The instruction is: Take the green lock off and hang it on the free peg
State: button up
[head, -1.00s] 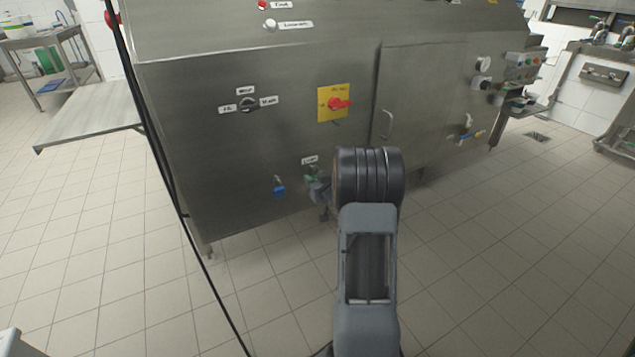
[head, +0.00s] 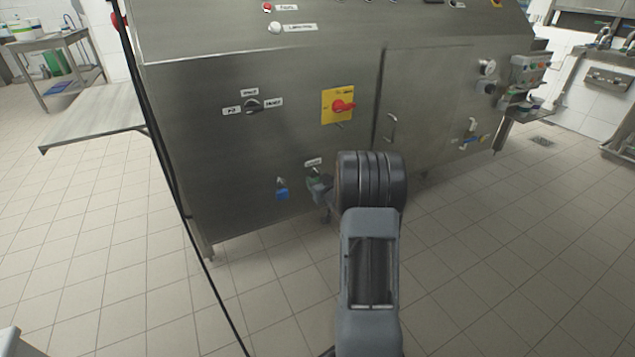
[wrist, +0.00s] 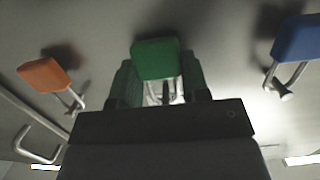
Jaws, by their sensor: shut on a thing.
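The green lock (wrist: 156,58) is between the fingers of my gripper (wrist: 158,82) in the wrist view, and the fingers are shut on it. Its metal shackle shows below the body, close to the panel. I cannot tell whether the shackle is still around a peg. In the head view the green lock (head: 314,181) is a small patch at my gripper (head: 318,188), under a small label, partly hidden by my wrist. I cannot make out a free peg in either view.
A blue lock (head: 282,194) hangs left of the green one; it also shows in the wrist view (wrist: 298,38). An orange lock (wrist: 44,75) hangs on the other side. A red switch (head: 342,105) on a yellow plate and a door handle (head: 391,128) are above.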

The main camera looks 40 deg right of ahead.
jog(key=o, duration=1.1)
jog(key=shift+c, duration=0.2)
jog(key=shift+s, duration=0.1)
jog(key=p+v, duration=0.3)
jog(key=v, duration=1)
jog(key=shift+s, duration=0.35)
jog(key=a+r+g+h+p, duration=0.1)
jog(key=a+r+g+p, duration=0.3)
jog(key=r+p, duration=0.6)
jog(key=a+r+g+p, duration=0.2)
jog(key=a+r+p, duration=0.5)
jog(key=r, duration=0.6)
jog(key=s+a+r+n+g+y+p, duration=0.1)
jog(key=s+a+r+g+y+p, duration=0.2)
jog(key=s+a+r+p, duration=1)
jog(key=shift+s+a+r+n+g, duration=0.35)
jog(key=shift+a+r+g, duration=0.5)
jog(key=shift+g, duration=0.85)
